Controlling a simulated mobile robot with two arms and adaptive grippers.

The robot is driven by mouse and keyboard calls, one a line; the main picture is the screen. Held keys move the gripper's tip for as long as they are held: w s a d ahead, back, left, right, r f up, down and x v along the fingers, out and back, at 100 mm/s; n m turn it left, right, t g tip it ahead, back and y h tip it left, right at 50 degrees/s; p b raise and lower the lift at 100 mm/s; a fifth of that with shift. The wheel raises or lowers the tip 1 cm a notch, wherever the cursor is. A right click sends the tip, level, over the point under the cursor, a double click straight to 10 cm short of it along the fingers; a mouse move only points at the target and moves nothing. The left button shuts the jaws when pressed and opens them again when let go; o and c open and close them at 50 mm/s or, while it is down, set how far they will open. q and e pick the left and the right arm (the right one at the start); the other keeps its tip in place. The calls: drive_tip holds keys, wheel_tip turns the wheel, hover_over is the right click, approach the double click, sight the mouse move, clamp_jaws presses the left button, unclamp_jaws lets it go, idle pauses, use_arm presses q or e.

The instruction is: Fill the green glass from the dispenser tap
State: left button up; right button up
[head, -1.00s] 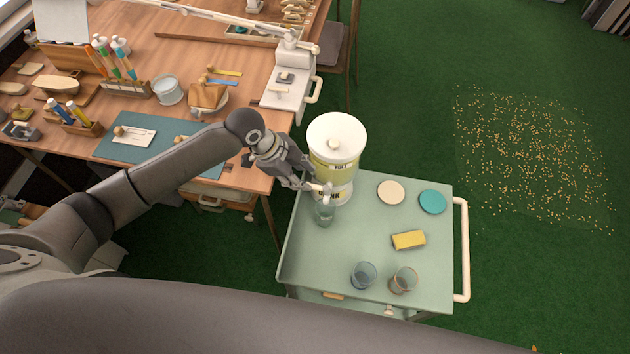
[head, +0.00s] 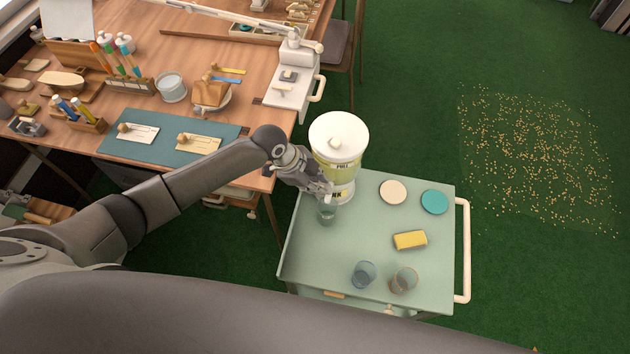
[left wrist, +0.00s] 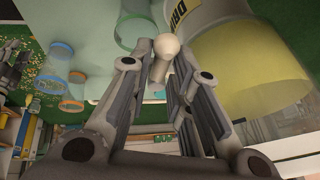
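The green glass (head: 327,213) stands upright on the cart below the tap side of the dispenser (head: 338,150). Whether it holds any liquid is too small to tell. The dispenser is clear with yellow liquid, a cream lid and a black-lettered label. My left gripper (head: 325,190) is at the tap, just above the glass. In the left wrist view the cream tap knob (left wrist: 165,45) shows between the fingertips, with the green glass (left wrist: 134,22) beyond them. Whether the fingers press on the tap is unclear. My right gripper is not in view.
The green cart (head: 330,255) also holds a blue glass (head: 363,274), an orange-rimmed glass (head: 404,280), a yellow sponge (head: 409,240), a cream coaster (head: 393,191) and a teal coaster (head: 434,202). A crowded wooden workbench (head: 222,50) stands at left. The cart's middle is clear.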

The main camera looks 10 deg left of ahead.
use_arm(q)
clamp_jaws()
drive_tip(key=shift+s+r+n+p, duration=0.15)
drive_tip(key=shift+n+p, duration=0.15)
drive_tip(key=shift+p, duration=0.2)
drive_tip(key=shift+s+d+n+t+y+p, duration=0.15)
drive_tip(key=shift+s+n+t+y+p, duration=0.15)
drive_tip(key=shift+n+p, duration=0.7)
drive_tip(key=shift+s+d+n+t+y+p, duration=0.25)
drive_tip(key=shift+n+p, duration=0.55)
drive_tip(key=shift+p, duration=0.45)
drive_tip(key=shift+s+d+n+t+y+p, duration=0.1)
drive_tip(key=shift+s+n+t+y+p, duration=0.2)
drive_tip(key=shift+n+p, duration=0.7)
drive_tip(key=shift+w+a, duration=0.1)
drive_tip(key=o, duration=0.6)
unclamp_jaws()
drive_tip(key=shift+c, duration=0.2)
